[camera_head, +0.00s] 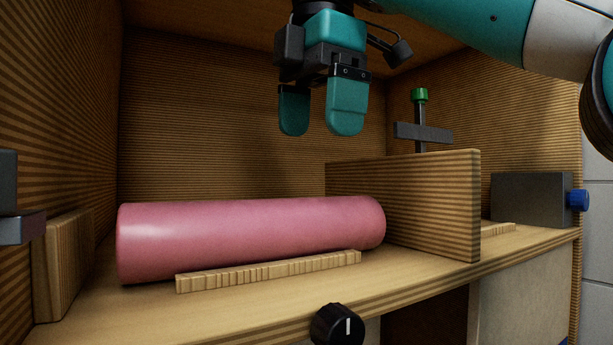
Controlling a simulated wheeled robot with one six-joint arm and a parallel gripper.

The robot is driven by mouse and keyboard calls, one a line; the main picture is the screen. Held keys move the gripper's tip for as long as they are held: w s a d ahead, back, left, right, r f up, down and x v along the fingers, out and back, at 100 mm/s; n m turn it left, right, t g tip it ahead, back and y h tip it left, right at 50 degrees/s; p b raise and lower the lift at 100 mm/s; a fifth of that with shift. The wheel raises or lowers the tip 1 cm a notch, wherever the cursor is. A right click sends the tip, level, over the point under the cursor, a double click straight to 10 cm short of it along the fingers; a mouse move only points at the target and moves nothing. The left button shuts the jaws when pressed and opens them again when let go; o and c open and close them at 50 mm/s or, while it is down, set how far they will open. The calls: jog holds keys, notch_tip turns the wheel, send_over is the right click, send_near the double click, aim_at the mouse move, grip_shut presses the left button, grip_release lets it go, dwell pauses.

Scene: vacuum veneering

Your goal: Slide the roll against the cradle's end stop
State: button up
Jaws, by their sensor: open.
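A pink roll (245,235) lies on its side on the wooden shelf, running left to right. A low wooden cradle rail (270,271) runs along its front side. An upright wooden block (62,262) stands just beyond the roll's left end, with a small gap showing. The roll's right end is close to an upright wooden divider (430,205); I cannot tell whether they touch. Which of these two is the end stop is not clear. My gripper (320,125) hangs above the roll, right of its middle, fingers pointing down, open and empty.
Wooden walls and a ceiling enclose the shelf. Right of the divider are a grey box with a blue knob (530,200) and a post with a green cap (420,97). A dark grey fixture (20,228) juts in at left. A black knob (337,325) is below the front edge.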

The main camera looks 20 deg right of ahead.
aim_at(290, 199)
jog(key=f+b, duration=0.1)
jog(key=f, duration=0.2)
jog(key=w+f+b, duration=0.1)
jog(key=f, duration=0.3)
jog(key=f+b, duration=0.1)
jog(key=f, duration=0.3)
jog(key=shift+w+a, duration=0.2)
jog(key=c, duration=1.2)
jog(key=shift+a, duration=0.1)
jog(key=shift+s+a, duration=0.25)
jog(key=shift+a, duration=0.85)
jog(key=shift+p, duration=0.3)
jog(key=o, duration=1.2)
